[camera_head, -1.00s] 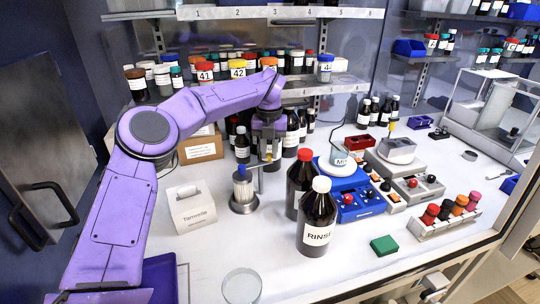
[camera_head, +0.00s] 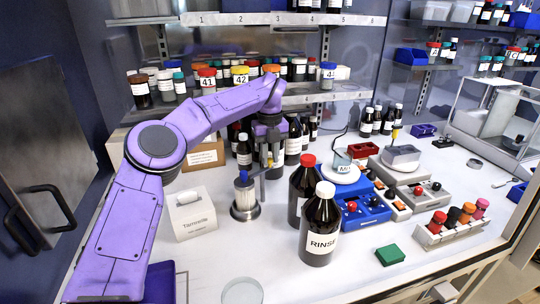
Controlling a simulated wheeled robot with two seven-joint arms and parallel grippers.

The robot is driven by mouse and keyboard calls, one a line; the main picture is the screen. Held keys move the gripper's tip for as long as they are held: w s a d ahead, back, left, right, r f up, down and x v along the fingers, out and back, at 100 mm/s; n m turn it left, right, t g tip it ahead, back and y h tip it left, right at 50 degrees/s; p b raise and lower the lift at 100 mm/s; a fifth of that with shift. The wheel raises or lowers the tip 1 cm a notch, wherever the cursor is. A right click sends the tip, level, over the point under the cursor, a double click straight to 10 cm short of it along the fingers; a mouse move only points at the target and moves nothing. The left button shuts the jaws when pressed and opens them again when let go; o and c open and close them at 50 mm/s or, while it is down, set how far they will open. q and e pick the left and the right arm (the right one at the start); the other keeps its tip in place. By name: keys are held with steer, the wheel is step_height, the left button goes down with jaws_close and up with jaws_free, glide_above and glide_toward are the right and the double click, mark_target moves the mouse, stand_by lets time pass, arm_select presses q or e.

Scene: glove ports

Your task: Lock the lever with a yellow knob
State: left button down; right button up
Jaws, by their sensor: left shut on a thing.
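A metal stand with a round base (camera_head: 245,212) stands on the bench left of the middle, holding a white cylinder with a blue top (camera_head: 243,183). A thin lever (camera_head: 256,172) reaches from the stand to the right, and a small bit of its yellow knob (camera_head: 270,163) shows at its end. My left gripper (camera_head: 269,158) points down over this end and is shut on the knob; the fingers hide most of it. Whether the lever is locked cannot be told. My right gripper is out of view.
A tall RINSE bottle (camera_head: 320,232) and a red-capped bottle (camera_head: 303,190) stand close to the right. A white tissue box (camera_head: 191,213) stands to the left. Dark bottles and a shelf (camera_head: 340,97) are behind.

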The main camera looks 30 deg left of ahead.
mark_target(270, 159)
arm_select(q)
steer(key=shift+r, duration=0.15)
steer(key=c, duration=1)
jaws_free()
step_height(270, 159, up, 10)
steer(key=shift+r+p, duration=0.2)
steer(key=shift+p, duration=1)
